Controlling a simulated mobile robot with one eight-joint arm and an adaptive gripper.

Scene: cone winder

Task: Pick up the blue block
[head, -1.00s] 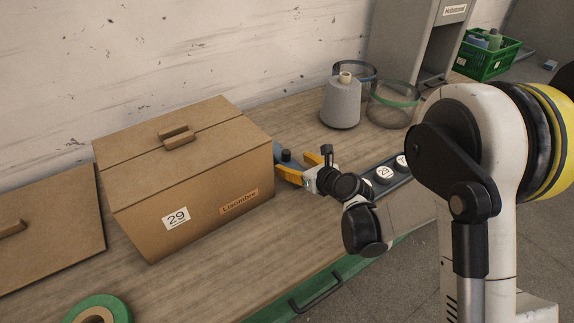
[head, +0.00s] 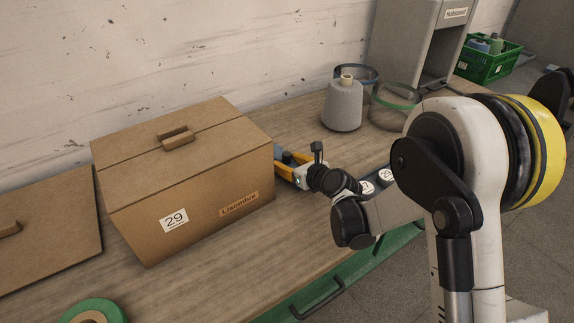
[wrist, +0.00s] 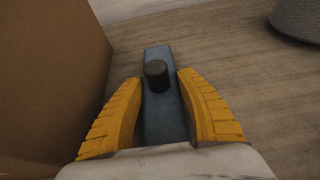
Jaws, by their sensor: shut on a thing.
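The blue block (wrist: 162,122) is a long blue-grey piece with a dark round knob (wrist: 157,76) on top. In the wrist view it lies between the two yellow fingers of my gripper (wrist: 160,105), which are shut on its sides. In the head view the block (head: 282,155) shows only in part, behind the right end of the cardboard box (head: 185,185). My gripper (head: 290,168) reaches in there from the right, close beside the box. The block's lower side is hidden, so I cannot tell whether it touches the table.
The closed box, labelled 29, stands close to the left of the gripper. A grey yarn cone (head: 343,105) and hoops stand behind to the right. A green tape roll (head: 93,310) lies at front left.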

